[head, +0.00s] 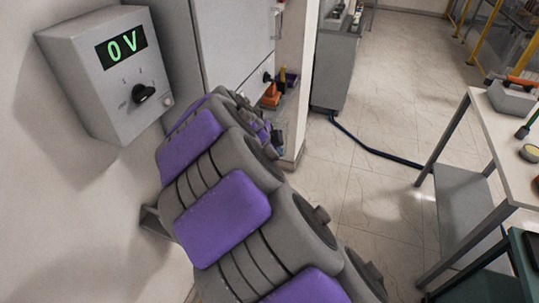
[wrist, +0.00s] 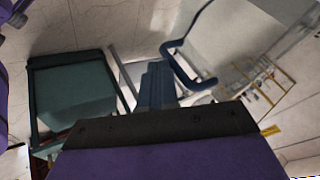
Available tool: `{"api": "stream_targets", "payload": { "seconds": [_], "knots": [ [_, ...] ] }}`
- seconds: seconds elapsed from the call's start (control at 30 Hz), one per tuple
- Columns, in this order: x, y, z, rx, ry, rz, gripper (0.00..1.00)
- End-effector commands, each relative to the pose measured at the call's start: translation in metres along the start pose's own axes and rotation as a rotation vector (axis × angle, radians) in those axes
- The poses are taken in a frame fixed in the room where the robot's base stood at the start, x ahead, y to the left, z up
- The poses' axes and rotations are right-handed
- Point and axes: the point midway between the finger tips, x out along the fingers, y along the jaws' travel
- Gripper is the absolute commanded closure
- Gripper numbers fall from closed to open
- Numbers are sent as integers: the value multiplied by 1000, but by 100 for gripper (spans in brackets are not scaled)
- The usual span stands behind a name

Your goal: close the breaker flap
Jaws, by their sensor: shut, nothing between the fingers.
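No breaker flap can be made out for certain in either view. A grey wall box (head: 108,75) with a green "0 V" display and a black knob (head: 143,93) is at the upper left of the head view. A tall grey cabinet (head: 232,40) stands right of it, its lower part hidden behind my purple and grey arm. My gripper (wrist: 158,75) shows in the wrist view as dark blue fingers, shut and empty, with open floor and furniture beyond them. In the head view the fingers cannot be made out beyond the arm.
A workbench (head: 500,130) with tools and a grey case (head: 513,97) stands at the right. A dark blue hose (head: 370,148) runs over the tiled floor from a grey cabinet (head: 340,60). Yellow railings (head: 485,25) are at the far right.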

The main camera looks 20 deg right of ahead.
Motion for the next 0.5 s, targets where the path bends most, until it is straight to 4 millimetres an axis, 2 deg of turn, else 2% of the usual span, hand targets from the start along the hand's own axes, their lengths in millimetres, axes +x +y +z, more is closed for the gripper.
{"api": "stream_targets", "payload": {
  "seconds": [0.2,0.5],
  "knots": [
    [20,-24,-18,-153,-84,-81,100],
    [47,-63,-32,-379,-209,-199,100]
  ]
}}
